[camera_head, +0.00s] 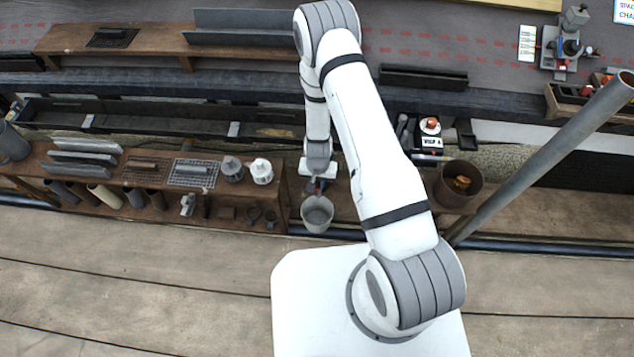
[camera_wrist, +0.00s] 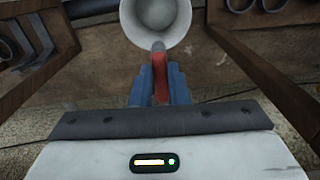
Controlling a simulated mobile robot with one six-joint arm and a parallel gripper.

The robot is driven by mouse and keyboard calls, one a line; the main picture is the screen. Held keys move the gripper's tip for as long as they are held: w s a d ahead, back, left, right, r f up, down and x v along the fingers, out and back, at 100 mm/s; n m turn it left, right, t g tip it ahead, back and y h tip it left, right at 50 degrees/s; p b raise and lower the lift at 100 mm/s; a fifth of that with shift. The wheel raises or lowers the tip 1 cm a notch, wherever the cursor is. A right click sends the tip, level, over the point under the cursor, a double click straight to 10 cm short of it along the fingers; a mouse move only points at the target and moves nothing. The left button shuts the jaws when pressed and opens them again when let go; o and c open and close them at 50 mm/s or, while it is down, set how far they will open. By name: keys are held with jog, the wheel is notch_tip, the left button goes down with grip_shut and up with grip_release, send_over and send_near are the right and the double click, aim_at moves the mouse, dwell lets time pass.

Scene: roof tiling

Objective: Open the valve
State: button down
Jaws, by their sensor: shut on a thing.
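My gripper (camera_wrist: 160,85) has blue fingers and is shut on a narrow red lever (camera_wrist: 160,62), which I take to be the valve's handle. The lever points up the wrist view toward a pale round bucket (camera_wrist: 160,14). In the head view my gripper (camera_head: 316,187) is small, at the lower end of my arm, just above the grey bucket (camera_head: 317,214). The valve body and its pipe are hidden behind my gripper and wrist, so I cannot tell how far the valve is turned.
A wooden shelf (camera_head: 278,186) with pipes, tiles and white-topped cans stands left of the bucket. A brown bin (camera_head: 457,185) and a slanted grey pipe (camera_head: 545,155) are to the right. Dark gutters (camera_head: 180,112) run behind.

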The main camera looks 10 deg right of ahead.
jog(key=shift+d+n, duration=0.15)
jog(key=shift+n, duration=0.25)
jog(key=c, duration=1.4)
grip_release()
notch_tip(320, 180, up, 8)
jog(key=p, duration=0.7)
jog(key=shift+p, duration=0.35)
jog(key=shift+f, duration=0.1)
